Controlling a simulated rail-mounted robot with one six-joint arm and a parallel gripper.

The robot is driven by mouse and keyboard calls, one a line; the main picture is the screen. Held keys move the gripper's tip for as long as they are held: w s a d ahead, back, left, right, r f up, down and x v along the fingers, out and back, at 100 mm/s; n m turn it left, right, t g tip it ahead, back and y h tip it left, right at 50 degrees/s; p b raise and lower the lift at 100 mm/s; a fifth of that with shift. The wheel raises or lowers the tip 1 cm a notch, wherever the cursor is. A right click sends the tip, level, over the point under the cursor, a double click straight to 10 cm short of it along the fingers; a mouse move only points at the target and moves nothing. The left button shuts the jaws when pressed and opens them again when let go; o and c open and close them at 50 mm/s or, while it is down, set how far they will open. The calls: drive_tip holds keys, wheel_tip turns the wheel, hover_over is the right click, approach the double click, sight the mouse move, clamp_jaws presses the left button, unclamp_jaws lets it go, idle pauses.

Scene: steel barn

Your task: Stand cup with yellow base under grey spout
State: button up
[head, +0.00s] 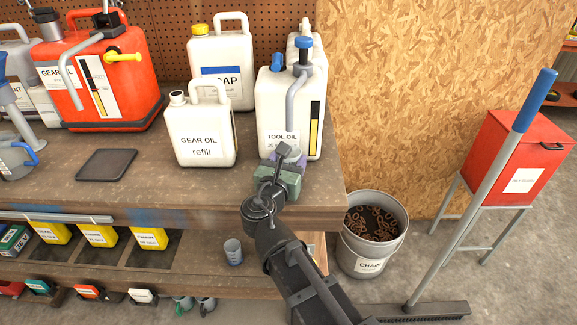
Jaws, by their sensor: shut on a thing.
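My gripper (284,157) is at the front of the bench, before the white TOOL OIL can (277,112). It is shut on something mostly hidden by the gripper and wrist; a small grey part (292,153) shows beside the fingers. I cannot make out a yellow base. A grey spout (292,100) under a blue-topped pump curves down the front of this can, its lower end just above the gripper. Another grey spout (69,82) hangs on the red GEAR OIL can (110,88) at left. Whether the held thing touches the bench is unclear.
A white GEAR OIL refill can (201,133) stands left of my gripper, with a dark flat pad (106,164) farther left. A small cup (233,251) stands on the lower shelf. A chain bucket (368,251) and a blue-handled broom (485,180) are at right.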

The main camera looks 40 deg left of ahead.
drive_tip(key=shift+f, duration=0.1)
drive_tip(key=o, duration=0.5)
drive_tip(key=shift+f, duration=0.1)
drive_tip(key=o, duration=0.4)
drive_tip(key=shift+s+r, duration=0.1)
drive_tip(key=shift+r, duration=0.25)
drive_tip(key=v, duration=1.2)
